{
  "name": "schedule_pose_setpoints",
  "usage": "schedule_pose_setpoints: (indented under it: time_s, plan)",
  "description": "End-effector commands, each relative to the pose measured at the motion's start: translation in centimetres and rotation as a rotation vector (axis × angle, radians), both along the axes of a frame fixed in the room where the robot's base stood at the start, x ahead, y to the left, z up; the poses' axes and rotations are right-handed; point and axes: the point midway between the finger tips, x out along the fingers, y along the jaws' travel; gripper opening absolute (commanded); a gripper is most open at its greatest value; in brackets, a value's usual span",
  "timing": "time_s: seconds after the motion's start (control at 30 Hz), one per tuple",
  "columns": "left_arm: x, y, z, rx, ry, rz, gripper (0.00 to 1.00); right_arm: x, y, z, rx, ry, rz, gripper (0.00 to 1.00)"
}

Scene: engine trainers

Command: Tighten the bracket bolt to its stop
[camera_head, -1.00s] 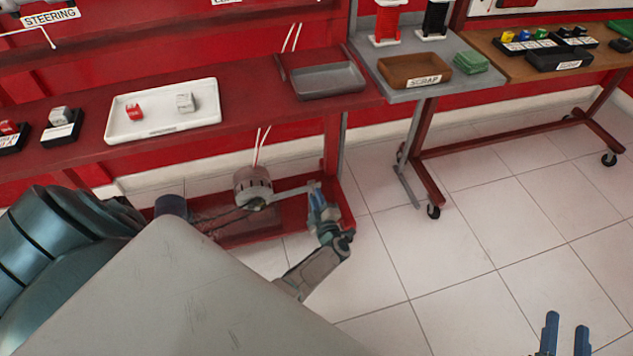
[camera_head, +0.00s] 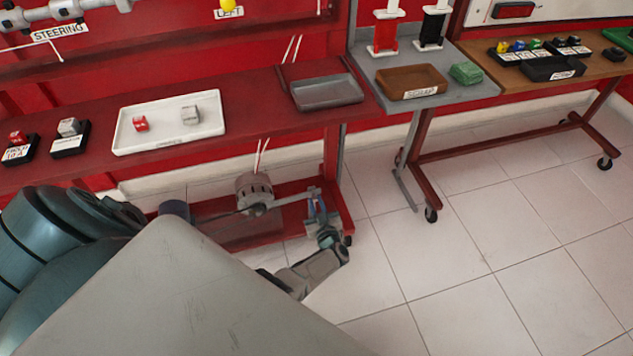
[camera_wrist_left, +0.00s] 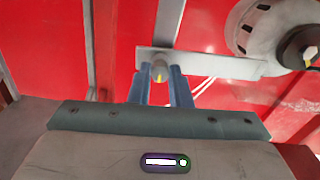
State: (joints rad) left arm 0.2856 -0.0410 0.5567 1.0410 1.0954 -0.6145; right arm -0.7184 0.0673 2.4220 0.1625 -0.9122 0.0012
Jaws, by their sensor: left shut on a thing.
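A round grey alternator (camera_head: 254,188) sits on the lower part of the red stand, with a flat grey bracket arm (camera_head: 292,197) reaching right from it. The left wrist view shows the bracket (camera_wrist_left: 215,64) and part of the alternator (camera_wrist_left: 265,30). The bracket bolt (camera_wrist_left: 160,71), a small round head with a yellow mark, is at the bracket's left end. My left gripper (camera_head: 316,205) is at that end, its blue fingers (camera_wrist_left: 160,80) shut on the bolt head from both sides. The bolt is too small to make out in the head view. My right gripper is out of view.
Above is a red shelf (camera_head: 255,108) with a white tray (camera_head: 128,135) and a grey tray (camera_head: 330,92). A grey cart with a brown scrap tray (camera_head: 412,82) stands at right. The tiled floor (camera_head: 480,260) right of my arm is clear.

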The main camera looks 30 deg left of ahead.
Motion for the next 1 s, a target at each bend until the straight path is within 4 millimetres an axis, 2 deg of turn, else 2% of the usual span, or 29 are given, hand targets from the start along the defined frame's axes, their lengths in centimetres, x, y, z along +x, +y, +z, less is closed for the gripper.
schedule_pose_setpoints:
  time_s: [0.3, 0.8, 0.83, 0.9, 0.93, 1.0]
  plan:
    - [0.03, -0.13, -0.04, 0.068, 0.084, -0.001, 0.0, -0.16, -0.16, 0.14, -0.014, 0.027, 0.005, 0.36]
    - [-0.01, -0.12, -0.1, 0.08, 0.098, -0.001, 0.0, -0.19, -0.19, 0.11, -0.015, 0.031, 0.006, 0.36]
    - [-0.02, -0.12, -0.1, 0.08, 0.098, -0.001, 0.19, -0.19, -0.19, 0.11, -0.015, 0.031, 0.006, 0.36]
    - [-0.02, -0.12, -0.1, 0.08, 0.098, -0.001, 0.33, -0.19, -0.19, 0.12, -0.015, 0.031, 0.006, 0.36]
    - [-0.02, -0.1, -0.1, 0.08, 0.098, -0.001, 0.39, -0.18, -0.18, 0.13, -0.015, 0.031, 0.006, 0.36]
    - [-0.02, -0.08, -0.08, 0.08, 0.097, -0.001, 0.39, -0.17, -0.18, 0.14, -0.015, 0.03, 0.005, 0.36]
